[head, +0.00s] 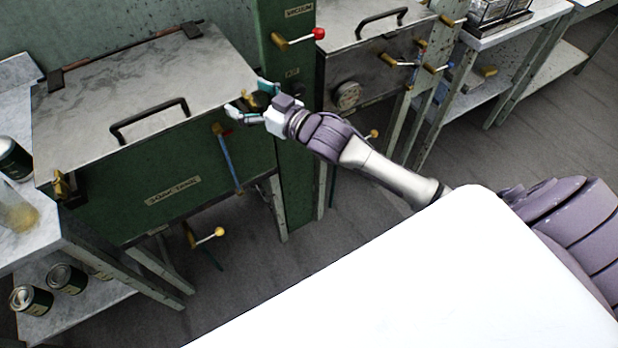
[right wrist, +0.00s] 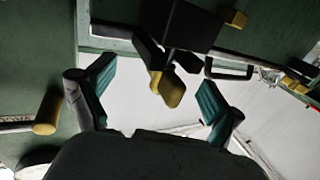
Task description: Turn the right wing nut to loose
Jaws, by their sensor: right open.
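The right wing nut (right wrist: 168,88) is a brass-yellow piece with a dark clamp around it. It sits at the front right corner of the green basin (head: 150,185) with the grey metal lid. My right gripper (head: 251,101) is at that corner, with its fingers mostly covering the nut in the head view. In the right wrist view my right gripper (right wrist: 157,98) is open, with a teal-padded finger on each side of the nut and gaps between. The left wing nut (head: 62,186) shows at the basin's front left corner. My left gripper is not in view.
The lid (head: 140,75) is closed and has a dark bar handle (head: 150,120). A blue lever (head: 228,160) hangs on the basin front below my right gripper.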

